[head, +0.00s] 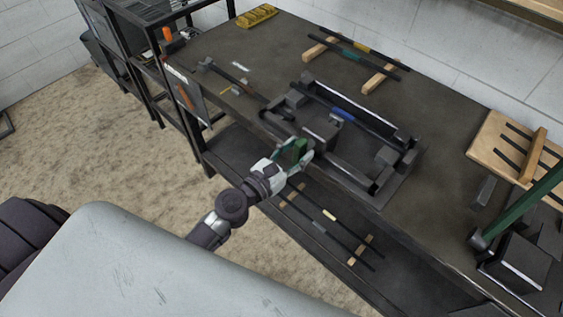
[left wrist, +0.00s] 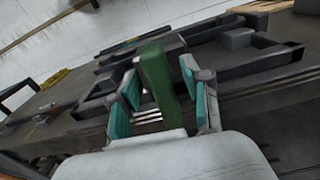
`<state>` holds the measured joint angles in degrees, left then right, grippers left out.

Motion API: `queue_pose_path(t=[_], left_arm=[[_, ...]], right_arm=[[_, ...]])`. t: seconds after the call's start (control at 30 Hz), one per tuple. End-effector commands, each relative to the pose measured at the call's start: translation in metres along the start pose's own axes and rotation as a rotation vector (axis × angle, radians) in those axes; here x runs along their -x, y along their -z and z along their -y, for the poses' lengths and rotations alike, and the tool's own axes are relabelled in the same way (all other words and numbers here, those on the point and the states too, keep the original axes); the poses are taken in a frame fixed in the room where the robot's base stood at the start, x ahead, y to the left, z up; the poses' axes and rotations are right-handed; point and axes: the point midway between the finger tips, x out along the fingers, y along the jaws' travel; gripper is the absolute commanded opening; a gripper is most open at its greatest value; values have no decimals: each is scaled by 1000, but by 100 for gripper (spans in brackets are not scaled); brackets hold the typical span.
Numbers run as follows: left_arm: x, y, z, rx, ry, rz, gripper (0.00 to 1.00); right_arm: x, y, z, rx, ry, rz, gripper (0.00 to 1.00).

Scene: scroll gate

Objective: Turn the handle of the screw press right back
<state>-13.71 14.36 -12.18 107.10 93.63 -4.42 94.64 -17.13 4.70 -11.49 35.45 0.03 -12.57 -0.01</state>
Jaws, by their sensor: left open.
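The screw press (head: 345,170) is a black frame with blocks and rails, lying on the dark workbench. A green handle (head: 292,150) is at its front left edge, and it also shows in the left wrist view (left wrist: 157,72) as an upright green bar. My left gripper (head: 296,156) is at this handle; in the left wrist view its two teal-padded fingers (left wrist: 160,90) stand open on either side of the green bar. A gap shows on both sides of the bar. The handle's joint to the press is hidden. My right gripper is not in view.
A blue-marked bar (head: 342,115) lies across the frame. At right stand a long green lever (head: 520,212) and a wooden slotted rack (head: 497,140). Rods on wooden blocks (head: 318,50) lie at the back. A lower shelf (head: 270,180) holds more rods. Left of the bench is floor.

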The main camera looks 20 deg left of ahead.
Motion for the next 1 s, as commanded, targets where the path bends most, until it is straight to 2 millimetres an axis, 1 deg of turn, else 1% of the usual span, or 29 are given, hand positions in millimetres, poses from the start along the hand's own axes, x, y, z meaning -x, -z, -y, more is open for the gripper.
queue_pose_path(t=[0.13, 0.3, 0.4, 0.5, 0.6, 0.7, 1.0], left_arm=[[24, 1, 1, 7, -3, -1, 48], [64, 1, 1, 5, -4, -2, 48], [83, 1, 0, 4, -4, -2, 48], [98, 1, 0, 2, -1, -1, 48], [107, 1, 0, 1, -1, 0, 48], [111, 0, 0, 0, 0, 2, 48], [112, 0, 0, -1, 1, 2, 48]], right_arm=[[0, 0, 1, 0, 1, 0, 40], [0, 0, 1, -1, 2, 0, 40], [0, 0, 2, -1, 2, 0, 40], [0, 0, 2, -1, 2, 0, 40], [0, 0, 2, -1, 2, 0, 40], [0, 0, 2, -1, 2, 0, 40], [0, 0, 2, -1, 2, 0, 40]])
